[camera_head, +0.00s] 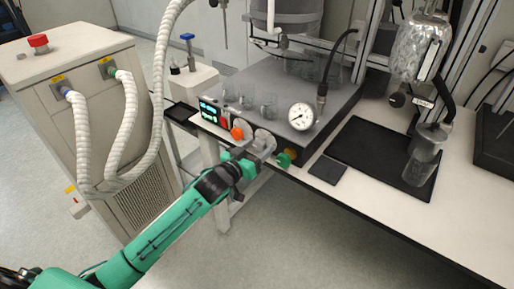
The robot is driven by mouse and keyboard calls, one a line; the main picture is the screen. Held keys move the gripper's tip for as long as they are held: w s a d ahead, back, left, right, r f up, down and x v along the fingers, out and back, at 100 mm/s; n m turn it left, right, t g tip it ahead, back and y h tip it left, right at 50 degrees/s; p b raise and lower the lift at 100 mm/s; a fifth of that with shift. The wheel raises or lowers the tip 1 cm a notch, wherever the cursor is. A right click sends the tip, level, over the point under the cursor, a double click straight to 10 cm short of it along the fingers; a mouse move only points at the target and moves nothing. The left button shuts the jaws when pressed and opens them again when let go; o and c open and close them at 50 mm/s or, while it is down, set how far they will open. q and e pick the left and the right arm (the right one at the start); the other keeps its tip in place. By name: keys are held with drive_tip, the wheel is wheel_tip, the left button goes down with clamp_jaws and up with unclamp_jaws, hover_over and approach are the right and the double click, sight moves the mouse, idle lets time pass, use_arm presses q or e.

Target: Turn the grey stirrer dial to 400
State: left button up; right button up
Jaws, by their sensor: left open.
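The grey reactor base (335,108) stands on the white bench, with its controls along the front face. A small lit display (209,112) is at the left of that face, with a red knob (223,122) and an orange knob (237,133) beside it. My left gripper (264,143) is at the front face, just right of the orange knob, with its jaws open. The grey stirrer dial cannot be told apart from the grey gripper fingers there. I cannot tell whether the fingers touch it. The display numbers are too small to read. My right gripper is not in view.
A green knob (284,160) is close right of the gripper. A pressure gauge (302,116) and several glass beakers stand on the base. A black mat (375,150) lies to the right. A chiller (85,85) with white hoses stands left. Floor in front is clear.

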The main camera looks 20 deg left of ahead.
use_arm(q)
drive_tip(key=shift+c, duration=0.4)
drive_tip(key=c, duration=0.9)
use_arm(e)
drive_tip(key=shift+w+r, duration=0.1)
